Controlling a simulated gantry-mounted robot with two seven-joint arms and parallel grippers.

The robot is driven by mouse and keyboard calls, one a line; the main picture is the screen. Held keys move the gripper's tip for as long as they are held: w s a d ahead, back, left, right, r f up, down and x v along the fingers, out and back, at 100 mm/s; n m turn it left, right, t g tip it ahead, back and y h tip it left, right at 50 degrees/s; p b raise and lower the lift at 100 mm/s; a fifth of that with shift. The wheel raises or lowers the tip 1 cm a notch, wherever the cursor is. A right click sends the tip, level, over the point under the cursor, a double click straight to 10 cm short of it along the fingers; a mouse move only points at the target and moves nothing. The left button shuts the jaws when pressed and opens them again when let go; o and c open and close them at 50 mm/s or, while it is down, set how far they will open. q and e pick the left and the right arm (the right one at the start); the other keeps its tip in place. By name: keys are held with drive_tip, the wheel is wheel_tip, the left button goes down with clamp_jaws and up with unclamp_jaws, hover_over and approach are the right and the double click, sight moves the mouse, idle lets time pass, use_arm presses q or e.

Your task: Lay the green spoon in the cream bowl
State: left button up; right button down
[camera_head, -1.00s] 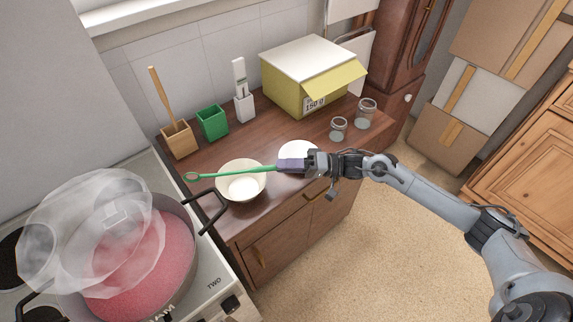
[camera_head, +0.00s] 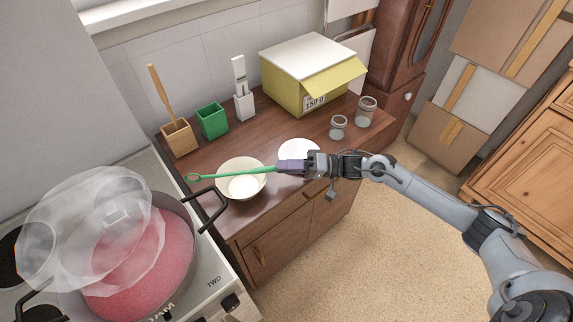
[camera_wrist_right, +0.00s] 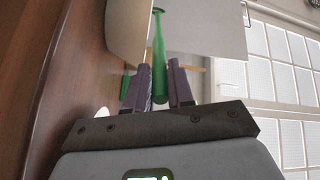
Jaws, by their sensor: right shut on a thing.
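The green spoon (camera_head: 230,172) is held by its handle end in my right gripper (camera_head: 283,167), which is shut on it. It reaches left across the top of the cream bowl (camera_head: 242,191), its head (camera_head: 193,177) past the bowl's left rim. Whether the spoon touches the rim I cannot tell. The bowl stands on the brown dresser near its front left edge. In the right wrist view the spoon's handle (camera_wrist_right: 159,62) lies between the two purple fingers. My left gripper is not in view.
A white plate (camera_head: 299,151) lies behind my right gripper. A wooden holder (camera_head: 178,138), green box (camera_head: 212,121), yellow box (camera_head: 312,80) and two glass jars (camera_head: 338,128) stand on the dresser (camera_head: 219,225). A pot (camera_head: 190,262) with a black handle sits left on the stove.

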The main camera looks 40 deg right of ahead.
drive_tip(key=shift+f, duration=0.25)
drive_tip(key=c, duration=0.9)
unclamp_jaws()
drive_tip(key=p+v, duration=0.2)
drive_tip(key=v, duration=0.8)
drive_tip(key=shift+s+d, duration=0.3)
